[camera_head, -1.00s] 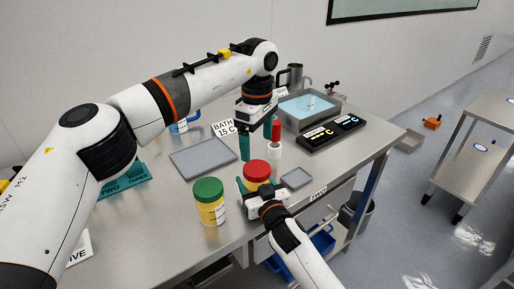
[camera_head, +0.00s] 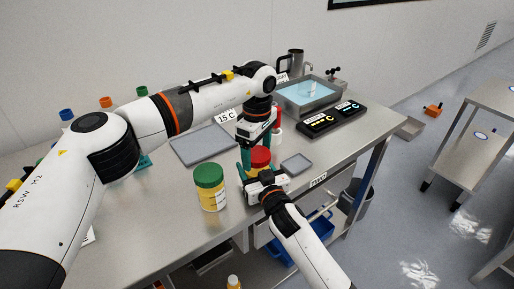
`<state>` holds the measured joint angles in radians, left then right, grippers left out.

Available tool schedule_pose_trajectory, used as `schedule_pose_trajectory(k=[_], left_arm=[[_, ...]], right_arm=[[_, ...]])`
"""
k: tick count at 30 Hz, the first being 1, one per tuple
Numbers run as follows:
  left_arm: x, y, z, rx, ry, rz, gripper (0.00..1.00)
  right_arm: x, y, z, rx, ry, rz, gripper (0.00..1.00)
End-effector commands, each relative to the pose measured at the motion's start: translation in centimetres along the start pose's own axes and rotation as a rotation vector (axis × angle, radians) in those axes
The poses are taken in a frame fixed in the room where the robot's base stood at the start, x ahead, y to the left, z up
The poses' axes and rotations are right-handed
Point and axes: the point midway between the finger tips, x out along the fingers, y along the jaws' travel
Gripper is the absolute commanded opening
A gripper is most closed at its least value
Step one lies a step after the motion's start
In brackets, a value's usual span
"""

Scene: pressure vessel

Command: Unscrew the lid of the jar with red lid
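The jar with the red lid (camera_head: 260,157) stands near the front edge of the table; its body is mostly hidden by my grippers. My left gripper (camera_head: 258,148) points down from above, right over and behind the red lid. Its teal fingers are spread apart, and I cannot tell whether they touch the lid. My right gripper (camera_head: 258,175) is low at the jar's front, with a teal finger on the jar's left side. Its grip on the jar is hidden.
A green-lidded yellow jar (camera_head: 211,189) stands close on the left. A grey tray (camera_head: 201,145) lies behind it, and a small grey tray (camera_head: 296,163) lies to the right. A water bath (camera_head: 309,95) and a black display unit (camera_head: 331,119) stand at the back right.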

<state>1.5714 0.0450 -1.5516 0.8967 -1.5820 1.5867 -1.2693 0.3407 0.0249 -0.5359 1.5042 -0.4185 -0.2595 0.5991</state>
Motion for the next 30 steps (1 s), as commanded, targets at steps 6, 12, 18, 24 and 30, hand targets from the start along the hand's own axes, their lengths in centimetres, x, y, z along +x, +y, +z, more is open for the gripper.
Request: schedule_pose_trajectory(k=[6, 12, 18, 24, 30], left_arm=[[-0.03, -0.01, 0.02, -0.001, 0.0, 0.0, 0.43], [-0.04, -0.01, 0.02, -0.022, 0.0, 0.0, 0.34], [-0.07, -0.01, 0.02, -0.233, 0.0, -0.001, 0.34], [-0.07, -0.01, 0.03, -0.292, 0.0, -0.001, 0.34], [-0.08, -0.02, 0.03, -0.291, 0.0, -0.001, 0.7]], right_arm=[[-0.01, -0.01, -0.07, 0.0, 0.002, 0.0, 0.0], [-0.01, -0.01, -0.08, 0.0, 0.002, 0.0, 0.0], [-0.01, -0.01, -0.08, 0.0, 0.002, 0.0, 0.0], [-0.01, -0.02, -0.08, 0.0, 0.002, 0.0, 0.0], [-0.01, -0.02, -0.09, 0.0, 0.002, 0.0, 0.0]])
